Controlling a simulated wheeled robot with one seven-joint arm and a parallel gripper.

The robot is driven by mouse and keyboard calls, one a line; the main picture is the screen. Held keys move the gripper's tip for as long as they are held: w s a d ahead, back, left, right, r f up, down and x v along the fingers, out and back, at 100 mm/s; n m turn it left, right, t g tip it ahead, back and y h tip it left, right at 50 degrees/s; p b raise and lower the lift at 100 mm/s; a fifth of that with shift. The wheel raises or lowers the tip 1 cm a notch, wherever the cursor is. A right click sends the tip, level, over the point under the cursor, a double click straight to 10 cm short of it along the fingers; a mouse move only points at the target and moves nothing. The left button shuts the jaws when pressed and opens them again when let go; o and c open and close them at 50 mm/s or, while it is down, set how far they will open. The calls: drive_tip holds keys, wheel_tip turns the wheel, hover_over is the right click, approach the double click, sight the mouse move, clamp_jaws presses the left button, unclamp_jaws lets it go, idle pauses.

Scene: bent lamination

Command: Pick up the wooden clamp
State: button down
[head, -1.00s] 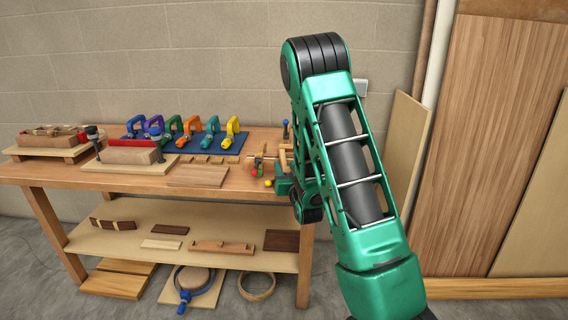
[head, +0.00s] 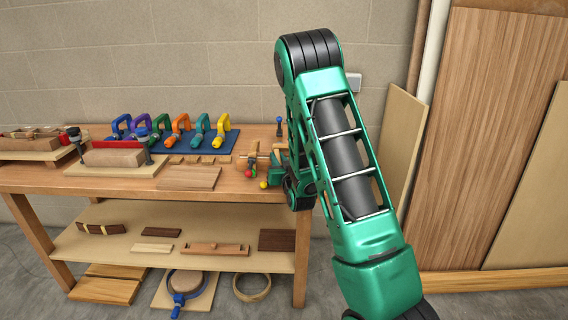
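What looks like the wooden clamp (head: 250,161) lies at the right end of the workbench top, pale wood with thin rods. Small red, green and yellow knobs show just below it. Its right side is partly covered by my arm. My gripper (head: 280,158) is small and mostly hidden behind my green arm, at the bench's right end, just right of the clamp. Its fingertips do not show clearly. I cannot tell whether it touches the clamp or is open.
Several coloured clamps stand on a blue mat (head: 200,146) at the back of the workbench (head: 90,186). A small blue-topped tool (head: 279,128) stands behind my gripper. The lower shelf (head: 120,252) holds wood pieces. Boards (head: 490,140) lean on the wall at right.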

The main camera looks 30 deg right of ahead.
sight(278, 157)
drive_tip(key=shift+w+a+r, duration=0.1)
drive_tip(key=shift+r, duration=0.1)
drive_tip(key=shift+r, duration=4.85)
